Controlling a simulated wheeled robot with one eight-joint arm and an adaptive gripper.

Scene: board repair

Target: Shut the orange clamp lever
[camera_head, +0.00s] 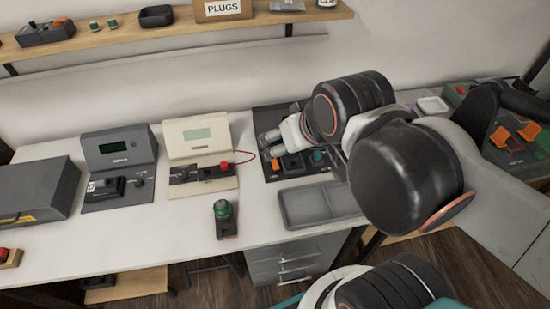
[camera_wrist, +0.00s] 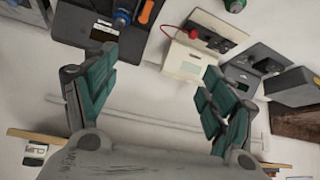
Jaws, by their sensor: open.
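The orange clamp lever (camera_head: 292,163) is on a black board station (camera_head: 272,117) on the bench, right of the cream meter. It shows at the top edge of the wrist view (camera_wrist: 147,11), partly cut off. I cannot tell its angle clearly. A teal-blue knob is beside it (camera_head: 318,156). My gripper (camera_head: 277,137) hangs over the back of this station and hides part of it. In the wrist view my gripper (camera_wrist: 158,65) is open, with teal pads wide apart and nothing between them. The lever is beyond the fingertips.
A cream meter (camera_head: 198,142) with a red lead stands left of the station, then a dark meter (camera_head: 120,150). A grey tray (camera_head: 290,207) and a green-topped tool (camera_head: 223,210) are in front. Another device with orange levers (camera_head: 500,137) is at right.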

